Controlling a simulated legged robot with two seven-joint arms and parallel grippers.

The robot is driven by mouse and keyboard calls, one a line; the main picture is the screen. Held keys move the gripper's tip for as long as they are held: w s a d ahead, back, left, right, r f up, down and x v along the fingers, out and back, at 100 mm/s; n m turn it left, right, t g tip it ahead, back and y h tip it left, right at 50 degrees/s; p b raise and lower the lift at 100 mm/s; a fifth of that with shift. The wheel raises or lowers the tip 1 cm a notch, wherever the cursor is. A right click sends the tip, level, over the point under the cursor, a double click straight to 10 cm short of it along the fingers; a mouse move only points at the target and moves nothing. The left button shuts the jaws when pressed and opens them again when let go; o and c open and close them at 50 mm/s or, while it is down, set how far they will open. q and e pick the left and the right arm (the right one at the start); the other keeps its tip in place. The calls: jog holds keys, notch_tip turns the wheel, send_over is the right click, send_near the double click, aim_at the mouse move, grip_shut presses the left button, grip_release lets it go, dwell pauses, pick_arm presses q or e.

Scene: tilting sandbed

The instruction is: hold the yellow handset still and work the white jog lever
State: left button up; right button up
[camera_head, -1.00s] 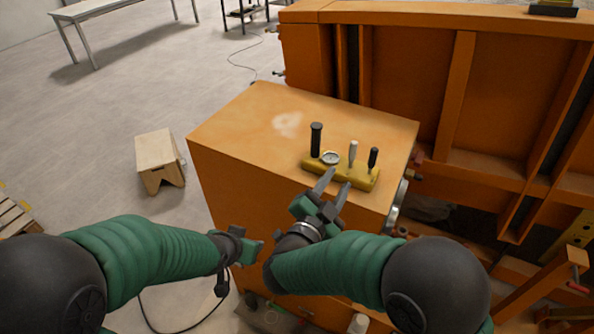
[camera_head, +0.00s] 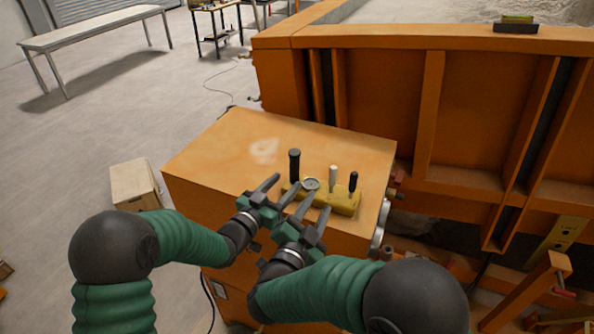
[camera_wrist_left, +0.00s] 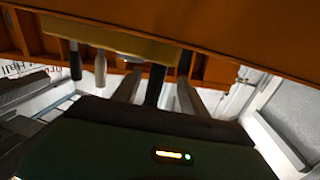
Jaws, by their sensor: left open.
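The yellow handset (camera_head: 342,203) lies on top of the orange cabinet. It carries the upright white jog lever (camera_head: 333,178), a thick black handle (camera_head: 294,165) at its left end, a thinner black lever (camera_head: 353,183) at its right and a round dial (camera_head: 311,184). My left gripper (camera_head: 286,184) is open at the handset's left end. In the left wrist view, the black handle (camera_wrist_left: 155,87) appears between its parted fingers, with no clear contact, and the white lever (camera_wrist_left: 100,66) stands to the left. My right gripper (camera_head: 320,200) is open, fingers at the handset's front side, below the white lever.
The orange cabinet (camera_head: 225,150) has free room on its top behind and left of the handset. A tall orange ribbed wall (camera_head: 395,100) stands behind it. A wooden stool (camera_head: 134,186) stands on the floor at left. My two grippers are close together.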

aim_at(301, 175)
pick_arm(q)
jog(key=x, duration=0.7)
jog(key=shift+d+r, duration=0.1)
jog(key=shift+r, duration=0.05)
jog(key=shift+w+d, duration=0.4)
jog(key=shift+w, duration=0.25)
jog(key=shift+s, duration=0.1)
jog(key=c, duration=0.8)
grip_shut()
